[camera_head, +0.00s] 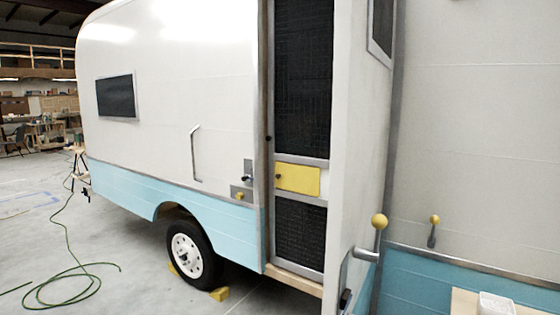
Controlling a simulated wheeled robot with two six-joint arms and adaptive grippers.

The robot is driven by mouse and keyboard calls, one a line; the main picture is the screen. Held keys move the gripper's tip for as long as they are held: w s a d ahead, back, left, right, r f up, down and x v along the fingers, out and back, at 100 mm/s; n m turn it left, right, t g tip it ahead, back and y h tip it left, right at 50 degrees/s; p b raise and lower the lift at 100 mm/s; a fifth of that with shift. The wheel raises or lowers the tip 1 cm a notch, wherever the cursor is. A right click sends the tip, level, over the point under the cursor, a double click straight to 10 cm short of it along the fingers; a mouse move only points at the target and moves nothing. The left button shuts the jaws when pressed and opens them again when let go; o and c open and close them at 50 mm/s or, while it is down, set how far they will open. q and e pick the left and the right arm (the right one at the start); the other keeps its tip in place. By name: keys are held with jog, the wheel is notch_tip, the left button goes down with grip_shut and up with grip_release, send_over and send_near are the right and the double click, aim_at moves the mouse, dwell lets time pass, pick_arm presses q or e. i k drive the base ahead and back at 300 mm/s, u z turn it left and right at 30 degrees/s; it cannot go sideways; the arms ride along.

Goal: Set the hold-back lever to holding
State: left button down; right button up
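Two levers with yellow ball tops show at the right. I cannot tell which is the hold-back lever, or which setting either is in. A grey door handle (365,255) sticks out low on the door. Neither gripper is in view.
A dark screen door (301,90) with a yellow panel (297,178) fills the doorway. A grab handle (195,153) is on the wall to its left. A wooden surface (465,303) with a clear box (496,303) stands at bottom right. A green hose (68,272) lies on the floor.

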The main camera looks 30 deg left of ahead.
aim_at(434, 219)
jog(key=u, duration=0.3)
jog(key=i, duration=1)
jog(key=u, duration=0.55)
jog(key=k, duration=0.45)
jog(key=u, duration=0.25)
jog(key=i, duration=0.5)
jog(key=u, duration=0.05)
